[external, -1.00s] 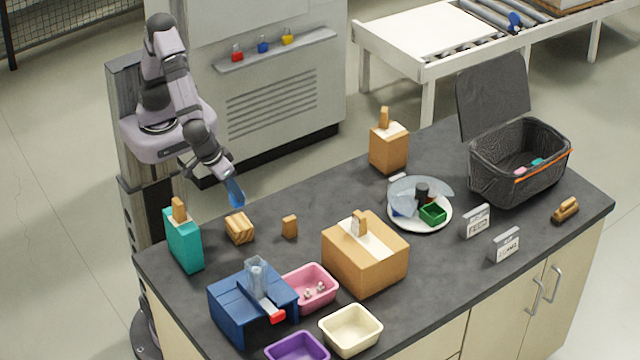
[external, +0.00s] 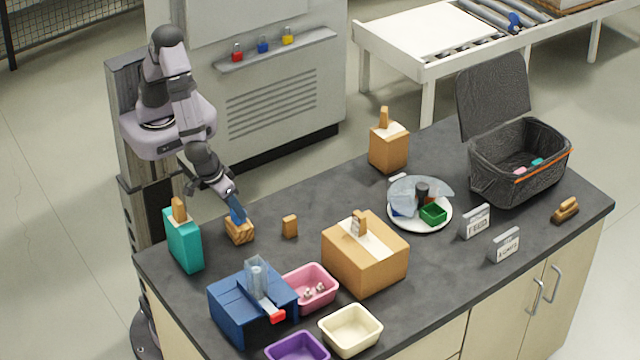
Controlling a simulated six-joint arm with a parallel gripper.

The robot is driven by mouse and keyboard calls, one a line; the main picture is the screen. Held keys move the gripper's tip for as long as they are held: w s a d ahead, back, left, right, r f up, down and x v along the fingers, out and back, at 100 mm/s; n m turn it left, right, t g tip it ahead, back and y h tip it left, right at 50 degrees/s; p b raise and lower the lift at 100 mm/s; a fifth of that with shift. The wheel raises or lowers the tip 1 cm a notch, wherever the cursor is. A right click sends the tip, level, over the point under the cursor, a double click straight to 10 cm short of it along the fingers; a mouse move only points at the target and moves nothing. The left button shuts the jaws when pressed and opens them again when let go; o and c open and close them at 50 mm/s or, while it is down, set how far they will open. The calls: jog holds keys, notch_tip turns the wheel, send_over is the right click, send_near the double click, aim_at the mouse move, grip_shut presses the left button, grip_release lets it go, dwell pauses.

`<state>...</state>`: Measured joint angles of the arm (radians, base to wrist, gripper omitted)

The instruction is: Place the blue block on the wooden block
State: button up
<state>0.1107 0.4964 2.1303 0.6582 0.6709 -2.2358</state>
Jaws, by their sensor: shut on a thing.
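The blue block (external: 238,216) is in my gripper (external: 234,204), which is shut on it and points down over the table's far left part. The striped wooden block (external: 239,234) sits on the dark tabletop directly below the blue block. The blue block's lower end appears at the wooden block's top; I cannot tell whether they touch. My gripper and the blue block hide part of the wooden block's top.
A teal box (external: 184,241) stands just left of the wooden block, and a small brown block (external: 290,226) stands to its right. A blue dispenser (external: 250,305), pink bin (external: 309,287) and cardboard box (external: 365,255) are nearer the front. The dark tabletop (external: 300,195) is clear behind.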

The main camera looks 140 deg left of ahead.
jog(key=shift+f+b, duration=0.15)
jog(key=shift+b, duration=0.15)
jog(key=o, duration=1.1)
jog(key=shift+c, duration=0.2)
jog(key=shift+r+p, duration=0.3)
jog(key=shift+p, duration=0.1)
jog(key=shift+w+d+r, duration=0.1)
jog(key=shift+r, duration=0.05)
jog(key=b+v, duration=0.3)
jog(key=v, duration=0.8)
jog(key=s+d+f+m+h, duration=0.1)
jog(key=s+f+m+h, duration=0.3)
jog(key=s+m, duration=0.9)
jog(key=shift+d+f+m, duration=0.2)
jog(key=shift+f+m, duration=0.9)
jog(key=shift+m, duration=1.4)
jog(key=shift+s, duration=0.1)
